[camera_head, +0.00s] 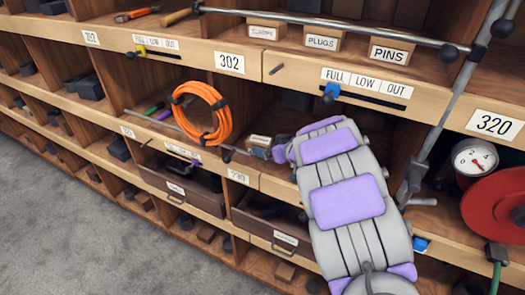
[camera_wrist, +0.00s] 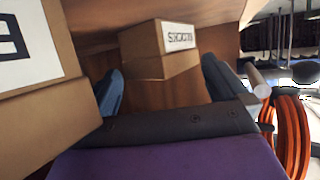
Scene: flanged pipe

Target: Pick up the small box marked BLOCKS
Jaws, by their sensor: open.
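The small box (camera_wrist: 158,50) is tan, with a white label that appears to read BLOCKS, partly blurred. It sits inside a wooden cubby, ahead of my gripper (camera_wrist: 163,75) in the wrist view. The two blue fingers stand apart, one toward each side of the box in that view, with nothing held. I cannot tell whether either finger touches it. In the head view my gripper (camera_head: 268,151) reaches into the middle-row cubby, and a small tan box (camera_head: 260,140) shows just at its tip, mostly hidden.
A coiled orange hose (camera_head: 203,114) hangs to the left of my gripper. A tan labelled surface (camera_wrist: 40,95) is close at the left of the wrist view. Above are boxes marked PLUGS (camera_head: 322,41) and PINS (camera_head: 389,53). A gauge (camera_head: 475,158) and red reel (camera_head: 495,205) are at right.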

